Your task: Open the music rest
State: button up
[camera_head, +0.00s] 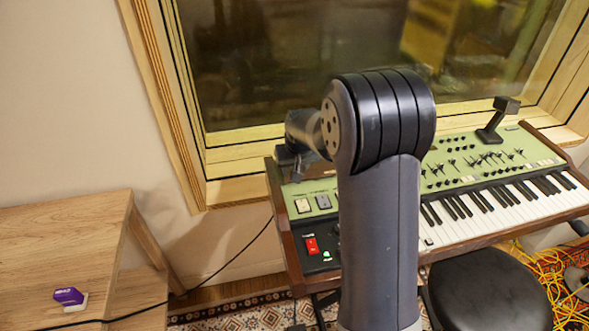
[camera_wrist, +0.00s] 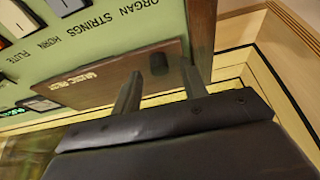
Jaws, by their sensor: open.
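The music rest (camera_wrist: 105,83) is a brown wooden panel with a "MUSIC REST" label, at the edge of the green keyboard panel in the wrist view. A dark round knob (camera_wrist: 159,64) stands on it near its right end. My gripper (camera_wrist: 162,72) is open, with one finger on each side of the knob in the picture. I cannot tell whether either finger touches it. In the head view my gripper (camera_head: 291,158) is at the keyboard's back left corner, mostly hidden by my arm, and the music rest cannot be made out there.
The green-panelled keyboard (camera_head: 465,158) stands under a wood-framed window (camera_head: 300,60). A black stool (camera_head: 488,290) is in front of it. A wooden table (camera_head: 65,235) with a purple-and-white object (camera_head: 69,297) is at left. Yellow cables (camera_head: 545,275) lie on the right floor.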

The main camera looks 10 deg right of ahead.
jog(key=shift+w+f, duration=0.25)
jog(key=shift+f, duration=0.3)
grip_shut()
